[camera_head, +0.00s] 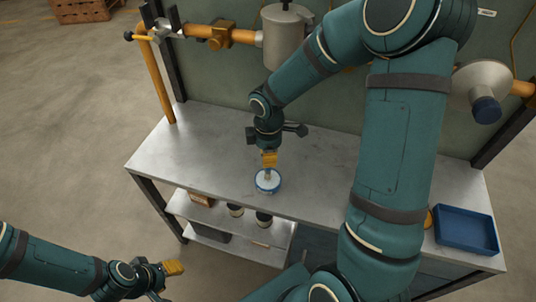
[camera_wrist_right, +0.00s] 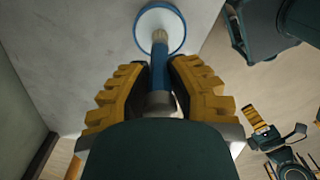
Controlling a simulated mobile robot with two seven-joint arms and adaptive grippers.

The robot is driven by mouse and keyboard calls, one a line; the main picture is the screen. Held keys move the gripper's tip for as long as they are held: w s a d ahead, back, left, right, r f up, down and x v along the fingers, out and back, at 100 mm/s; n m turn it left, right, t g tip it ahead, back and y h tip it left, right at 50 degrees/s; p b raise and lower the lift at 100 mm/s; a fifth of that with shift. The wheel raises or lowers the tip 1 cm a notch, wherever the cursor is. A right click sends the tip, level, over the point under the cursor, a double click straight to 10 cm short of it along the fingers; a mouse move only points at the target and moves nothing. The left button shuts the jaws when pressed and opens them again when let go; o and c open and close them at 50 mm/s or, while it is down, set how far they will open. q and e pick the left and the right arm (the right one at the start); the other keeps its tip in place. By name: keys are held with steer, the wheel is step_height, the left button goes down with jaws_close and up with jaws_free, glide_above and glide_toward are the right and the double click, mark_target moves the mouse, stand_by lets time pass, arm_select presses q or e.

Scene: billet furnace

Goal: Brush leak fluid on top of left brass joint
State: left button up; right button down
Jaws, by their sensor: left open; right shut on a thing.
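The left brass joint (camera_head: 221,34) sits on the orange pipe at the back left, left of the grey canister. My right gripper (camera_head: 269,157) is over the bench, well in front of and below that joint. In the right wrist view its yellow fingers (camera_wrist_right: 158,95) are shut on a brush (camera_wrist_right: 159,65) with a blue handle. The brush tip points down at a white, blue-rimmed pot (camera_head: 267,188), which also shows in the wrist view (camera_wrist_right: 176,18). I cannot tell if the bristles touch the fluid. My left gripper (camera_head: 175,268) is open and empty, off the bench's front left.
The pot stands near the front edge of the metal bench (camera_head: 195,150). A grey canister (camera_head: 284,35) hangs on the pipe. A blue tray (camera_head: 466,228) is at the right end. Dark jars (camera_head: 264,219) stand on the shelf below. My right arm hides part of the pipe.

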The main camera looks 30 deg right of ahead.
steer(key=shift+f+b, duration=0.35)
steer(key=shift+f, duration=0.2)
stand_by(1.6)
steer(key=shift+r+p, duration=3.05)
steer(key=shift+r, duration=0.55)
steer(key=shift+f, duration=0.1)
